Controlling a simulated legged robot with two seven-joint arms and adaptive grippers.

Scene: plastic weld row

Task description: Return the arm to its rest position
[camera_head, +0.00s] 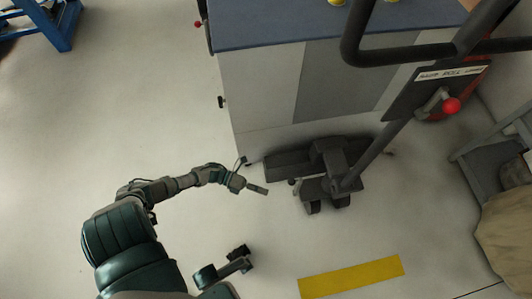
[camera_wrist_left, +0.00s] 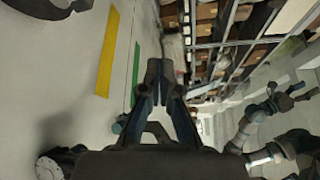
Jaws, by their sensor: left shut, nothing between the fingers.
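My left arm (camera_head: 160,190) comes in from the left in the head view and reaches out over the pale floor. My left gripper (camera_head: 257,189) is at its end, beside the dark base of a wheeled machine and apart from it as far as I can tell. In the left wrist view the fingers of my left gripper (camera_wrist_left: 166,72) come together at the tips, with nothing between them.
A grey cabinet with a blue top (camera_head: 270,28) stands ahead. The wheeled machine (camera_head: 325,160) with a black handle is in front of it. A yellow floor strip (camera_head: 350,277) lies lower right. A blue frame (camera_head: 52,22) is far left. Open floor (camera_head: 130,90) lies left of the cabinet.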

